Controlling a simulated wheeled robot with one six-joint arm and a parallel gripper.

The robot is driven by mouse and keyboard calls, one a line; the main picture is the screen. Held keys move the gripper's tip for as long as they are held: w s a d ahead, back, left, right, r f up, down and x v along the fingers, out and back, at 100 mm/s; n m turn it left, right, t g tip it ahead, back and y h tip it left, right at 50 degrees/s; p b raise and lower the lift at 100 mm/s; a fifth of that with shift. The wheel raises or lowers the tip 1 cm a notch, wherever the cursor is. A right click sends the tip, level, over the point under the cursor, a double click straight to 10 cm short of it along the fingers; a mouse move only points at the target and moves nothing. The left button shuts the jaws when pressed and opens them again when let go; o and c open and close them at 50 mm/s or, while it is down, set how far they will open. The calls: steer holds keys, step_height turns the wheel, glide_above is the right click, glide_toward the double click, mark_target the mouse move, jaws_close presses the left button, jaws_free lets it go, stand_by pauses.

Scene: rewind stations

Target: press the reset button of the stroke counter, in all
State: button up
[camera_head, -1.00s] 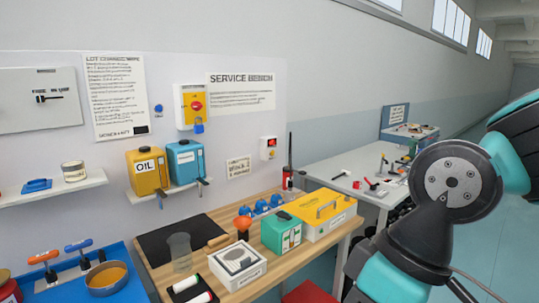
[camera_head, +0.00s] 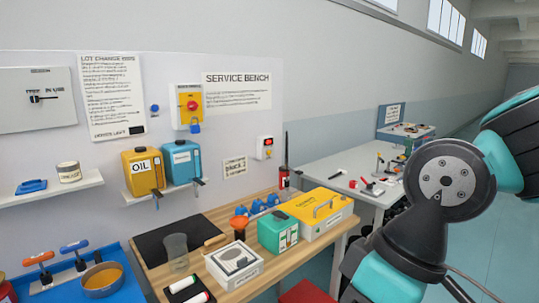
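I cannot make out a thing that is surely the stroke counter or its reset button. A small white box (camera_head: 265,147) with a red and a yellow spot is on the wall above the service bench; whether it is the counter I cannot tell. A yellow wall unit (camera_head: 189,105) with a red knob and a blue padlock is to its left. My arm crosses the right side of the view, with teal and black links. My gripper is not in view.
The wooden bench (camera_head: 243,281) holds a white box (camera_head: 234,265), a green canister (camera_head: 277,232), a yellow case (camera_head: 316,212) and a clear beaker (camera_head: 175,252). Oil and blue containers (camera_head: 181,162) stand on a wall shelf. A further table (camera_head: 345,169) holds small tools.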

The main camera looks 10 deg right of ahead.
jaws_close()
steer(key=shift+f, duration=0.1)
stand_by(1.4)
